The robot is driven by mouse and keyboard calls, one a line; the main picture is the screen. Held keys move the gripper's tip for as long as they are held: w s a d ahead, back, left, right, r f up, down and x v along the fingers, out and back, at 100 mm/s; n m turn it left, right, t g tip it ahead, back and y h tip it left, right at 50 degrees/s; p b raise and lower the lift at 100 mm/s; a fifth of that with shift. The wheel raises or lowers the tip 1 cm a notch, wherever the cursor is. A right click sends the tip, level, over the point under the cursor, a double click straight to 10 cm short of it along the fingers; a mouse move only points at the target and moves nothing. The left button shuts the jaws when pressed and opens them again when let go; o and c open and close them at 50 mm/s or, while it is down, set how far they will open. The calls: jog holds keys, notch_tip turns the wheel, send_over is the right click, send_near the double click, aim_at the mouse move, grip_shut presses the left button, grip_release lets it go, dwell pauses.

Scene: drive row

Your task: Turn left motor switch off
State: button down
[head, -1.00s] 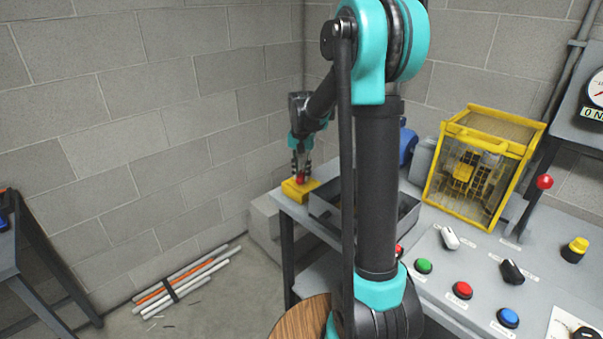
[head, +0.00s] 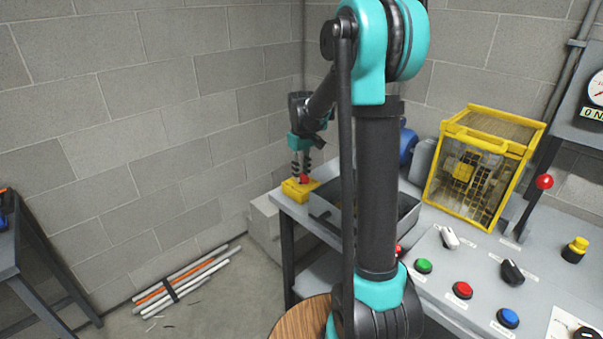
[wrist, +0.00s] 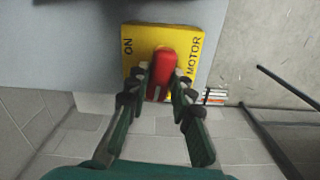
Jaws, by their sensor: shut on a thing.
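The left motor switch is a yellow box (head: 292,193) at the far left corner of the grey bench, with a red handle (wrist: 161,72) on top. In the wrist view its yellow plate (wrist: 134,62) reads "ON" on the left and "MOTOR" on the right. My gripper (wrist: 160,84) is shut on the red handle, one finger on each side. The handle points along the picture's vertical, between the two words. In the head view my gripper (head: 301,176) comes down onto the switch from above, and the fingers partly cover the handle.
A grey open bin (head: 325,206) stands on the bench beside the switch. A yellow-framed cage (head: 480,165) stands further right. A panel with a green button (head: 423,266), a red button (head: 462,290) and a blue button (head: 508,317) lies nearer. Pipes (head: 180,280) lie on the floor.

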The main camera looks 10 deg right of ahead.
aim_at(302, 174)
jog(key=shift+n, duration=0.7)
jog(key=c, duration=1.3)
grip_release()
notch_tip(302, 174, up, 12)
jog(key=shift+r, duration=0.1)
